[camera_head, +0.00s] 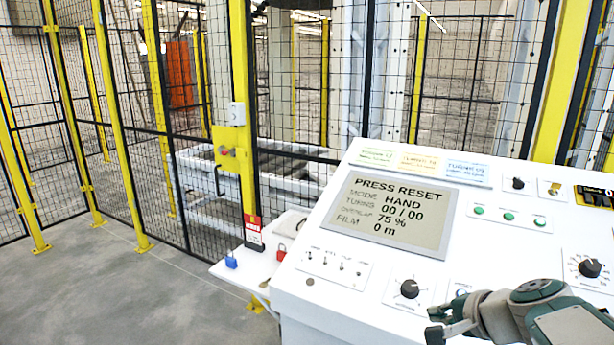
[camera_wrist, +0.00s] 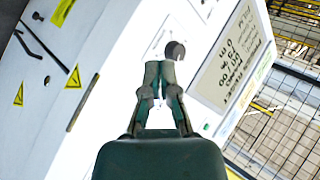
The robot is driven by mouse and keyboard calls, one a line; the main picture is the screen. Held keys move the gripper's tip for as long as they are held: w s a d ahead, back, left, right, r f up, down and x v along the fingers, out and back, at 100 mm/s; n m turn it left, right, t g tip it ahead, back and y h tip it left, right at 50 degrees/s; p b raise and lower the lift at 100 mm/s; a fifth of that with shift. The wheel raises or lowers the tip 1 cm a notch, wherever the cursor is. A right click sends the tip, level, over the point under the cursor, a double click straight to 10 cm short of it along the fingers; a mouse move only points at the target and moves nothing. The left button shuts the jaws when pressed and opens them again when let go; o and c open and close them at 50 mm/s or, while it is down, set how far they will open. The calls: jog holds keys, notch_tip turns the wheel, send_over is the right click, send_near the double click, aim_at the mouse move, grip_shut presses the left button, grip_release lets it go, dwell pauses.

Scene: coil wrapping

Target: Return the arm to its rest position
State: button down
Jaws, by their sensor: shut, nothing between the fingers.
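My gripper (camera_head: 437,330) is at the lower right of the head view, in front of the lower part of the white control console (camera_head: 335,285). In the wrist view my gripper (camera_wrist: 160,72) is shut, with its fingertips together and nothing between them. Just beyond the tips in that view is a dark round knob (camera_wrist: 175,50) on the console panel. I cannot tell whether the tips touch the knob.
A yellow-post mesh fence (camera_head: 120,130) stands behind the console, with a yellow lock box (camera_head: 227,150) on a post. A small white shelf (camera_head: 240,275) with a blue padlock (camera_head: 231,262) and a red padlock (camera_head: 281,252) adjoins the console. Grey floor (camera_head: 110,295) at left is clear.

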jog(key=s+a+f+n+g+h, duration=0.1)
jog(key=s+a+n, duration=0.3)
jog(key=s+n, duration=0.2)
jog(key=s+a+f+n+g+h, duration=0.1)
jog(key=s+a+n+g+h, duration=0.1)
jog(key=s+a+n, duration=0.2)
jog(key=s+n, duration=0.3)
jog(key=s, duration=0.1)
jog(key=shift+s+a+f+h, duration=0.2)
jog(key=shift+s+a+h, duration=0.1)
jog(key=shift+s+a, duration=0.1)
